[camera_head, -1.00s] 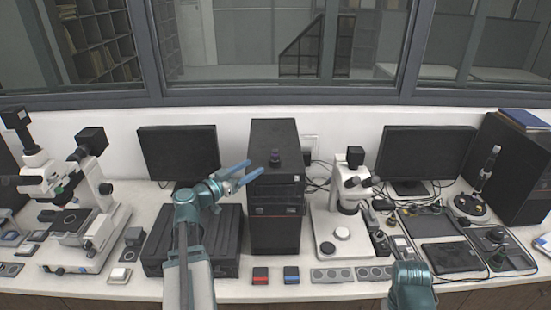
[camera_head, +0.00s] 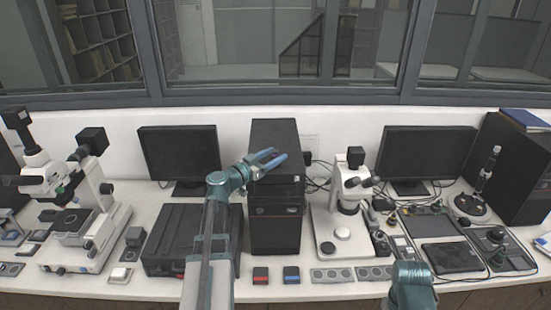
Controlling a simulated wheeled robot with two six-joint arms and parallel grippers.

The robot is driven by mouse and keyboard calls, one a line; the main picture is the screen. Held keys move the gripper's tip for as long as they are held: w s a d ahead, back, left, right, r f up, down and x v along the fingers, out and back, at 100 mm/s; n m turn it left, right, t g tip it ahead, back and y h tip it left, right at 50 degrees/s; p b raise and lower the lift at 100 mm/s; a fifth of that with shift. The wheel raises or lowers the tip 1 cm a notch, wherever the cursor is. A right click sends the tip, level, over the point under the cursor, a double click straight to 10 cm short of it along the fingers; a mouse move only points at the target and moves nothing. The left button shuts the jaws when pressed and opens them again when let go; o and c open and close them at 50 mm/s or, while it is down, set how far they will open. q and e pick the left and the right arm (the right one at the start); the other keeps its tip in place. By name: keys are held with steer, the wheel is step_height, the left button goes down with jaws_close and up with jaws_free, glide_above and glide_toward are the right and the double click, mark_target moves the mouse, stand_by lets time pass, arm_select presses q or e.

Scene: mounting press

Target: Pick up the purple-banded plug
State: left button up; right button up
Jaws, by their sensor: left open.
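The purple-banded plug (camera_head: 270,157) is a small dark piece standing on top of the black tower case (camera_head: 273,134), near its front. It is mostly hidden by my left gripper, and its band is too small to make out clearly. My left gripper (camera_head: 278,155) is open, with its two blue fingers pointing right over the case top. The fingers appear to lie on either side of the plug; I cannot tell whether they touch it. Of my right arm, only a teal part shows at the bottom right; its fingers are out of view.
A white microscope (camera_head: 343,215) stands right of the case, and a monitor (camera_head: 180,155) stands behind left. A black flat box (camera_head: 170,240) lies under my left arm. Small red and blue blocks (camera_head: 291,274) lie in front. The wall and window are behind.

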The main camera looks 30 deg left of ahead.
mark_target(275, 151)
arm_select(q)
steer(key=shift+w+d, duration=0.1)
steer(key=shift+w, duration=0.45)
jaws_close()
steer(key=shift+r, duration=0.1)
steer(key=shift+r+p, duration=0.55)
steer(key=shift+p, duration=0.1)
step_height(275, 151, up, 3)
steer(key=p, duration=0.3)
steer(key=s, duration=1.6)
steer(key=shift+a+r+p, duration=0.35)
steer(key=shift+f, duration=0.1)
